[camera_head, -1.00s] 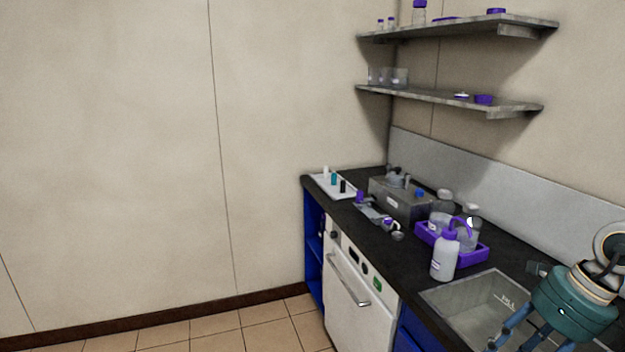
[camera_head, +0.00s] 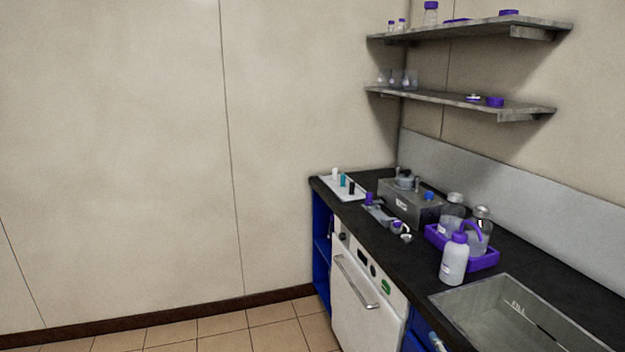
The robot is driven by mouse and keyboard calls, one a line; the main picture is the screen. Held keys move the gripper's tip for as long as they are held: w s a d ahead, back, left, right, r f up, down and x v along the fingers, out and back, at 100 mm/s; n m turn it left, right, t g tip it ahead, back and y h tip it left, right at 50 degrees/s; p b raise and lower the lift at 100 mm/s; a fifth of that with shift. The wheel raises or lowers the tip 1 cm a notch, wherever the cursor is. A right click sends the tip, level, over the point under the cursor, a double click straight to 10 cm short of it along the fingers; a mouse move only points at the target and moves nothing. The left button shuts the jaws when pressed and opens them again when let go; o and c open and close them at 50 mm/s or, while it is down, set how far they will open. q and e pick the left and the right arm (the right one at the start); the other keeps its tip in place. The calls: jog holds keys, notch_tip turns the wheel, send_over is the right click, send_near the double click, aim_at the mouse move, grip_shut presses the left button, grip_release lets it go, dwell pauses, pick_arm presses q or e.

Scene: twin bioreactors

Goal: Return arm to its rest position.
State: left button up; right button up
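Neither of my grippers shows in the head view. A small grey rod-like piece (camera_head: 438,342) shows at the bottom edge in front of the blue cabinet; I cannot tell what it belongs to. The black counter (camera_head: 385,240) runs along the right wall. A white wash bottle (camera_head: 454,262) with a purple top stands on it beside a purple tray (camera_head: 484,262) that holds clear bottles.
A sink (camera_head: 520,318) is set in the counter at lower right. A metal bath (camera_head: 408,205), a white rack (camera_head: 340,188) and small items stand farther back. Two shelves (camera_head: 460,98) hang above. A white appliance (camera_head: 362,300) sits below. The tiled floor at left is clear.

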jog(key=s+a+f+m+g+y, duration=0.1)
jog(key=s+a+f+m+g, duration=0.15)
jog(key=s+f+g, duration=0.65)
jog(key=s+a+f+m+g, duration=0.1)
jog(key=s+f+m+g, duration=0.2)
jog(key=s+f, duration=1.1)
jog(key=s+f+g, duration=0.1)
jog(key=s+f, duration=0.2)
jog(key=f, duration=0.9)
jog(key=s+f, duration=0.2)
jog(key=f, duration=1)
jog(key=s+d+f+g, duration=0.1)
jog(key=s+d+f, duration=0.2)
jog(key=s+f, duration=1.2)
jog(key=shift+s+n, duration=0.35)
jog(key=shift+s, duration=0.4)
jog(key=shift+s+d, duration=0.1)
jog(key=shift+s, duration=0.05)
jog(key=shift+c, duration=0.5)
